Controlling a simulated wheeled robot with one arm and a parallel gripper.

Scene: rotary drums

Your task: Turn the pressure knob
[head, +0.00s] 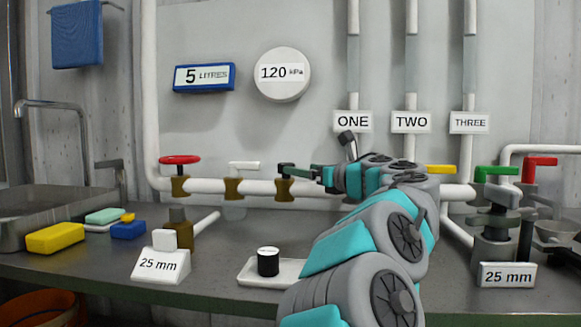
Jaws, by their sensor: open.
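No control in view carries a readable "pressure" label. A round white dial (282,74) on the wall reads 120 kPa. A short black cylinder (268,265) with a white top stands upright in a white tray; I cannot tell whether it is the knob. My gripper (298,171) is open, reaching left at pipe height in front of that brass body. Its dark fingers overlap the valve top, so contact cannot be told.
My arm covers the middle right of the bench. Yellow (441,169), green (496,172) and red (540,161) handles stand at the right. A 25 mm card (159,265), sponges and a sink (45,215) are at the left. A white tray (247,277) lies at the front.

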